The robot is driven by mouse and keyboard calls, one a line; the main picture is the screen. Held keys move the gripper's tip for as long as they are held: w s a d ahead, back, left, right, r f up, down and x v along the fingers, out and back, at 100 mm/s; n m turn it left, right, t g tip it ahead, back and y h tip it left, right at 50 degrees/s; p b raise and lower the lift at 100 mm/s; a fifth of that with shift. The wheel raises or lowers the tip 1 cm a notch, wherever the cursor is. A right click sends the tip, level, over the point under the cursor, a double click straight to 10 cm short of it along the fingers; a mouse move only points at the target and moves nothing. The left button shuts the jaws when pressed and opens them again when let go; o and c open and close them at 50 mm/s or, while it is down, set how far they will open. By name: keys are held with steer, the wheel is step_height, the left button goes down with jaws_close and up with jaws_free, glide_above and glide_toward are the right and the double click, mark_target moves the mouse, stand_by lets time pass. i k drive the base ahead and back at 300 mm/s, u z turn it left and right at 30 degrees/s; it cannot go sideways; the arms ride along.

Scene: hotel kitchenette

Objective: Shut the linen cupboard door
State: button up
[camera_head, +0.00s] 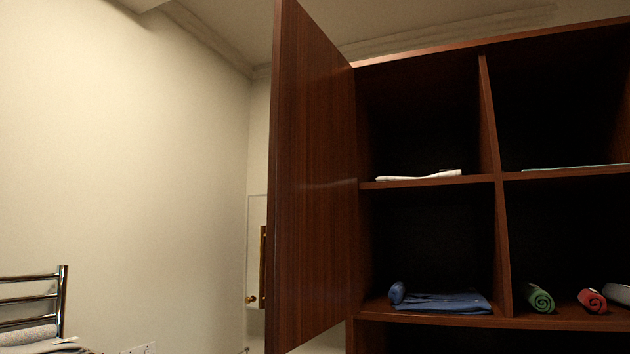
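The linen cupboard (497,180) is dark reddish-brown wood with open compartments, on the right of the head view. Its door (310,190) is hinged at the cupboard's left side and stands wide open, swung out toward me. A brass-coloured handle (263,265) shows at the door's left edge, partly hidden behind it. My gripper is not in view.
In the cupboard lie a folded white cloth (420,175), folded blue linen (445,301), a rolled green towel (538,298) and a rolled red towel (592,300). A chrome towel rail (62,300) stands at the lower left.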

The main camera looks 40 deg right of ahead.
mark_target(309, 285)
steer(key=i, duration=1.1)
steer(key=z, duration=1.8)
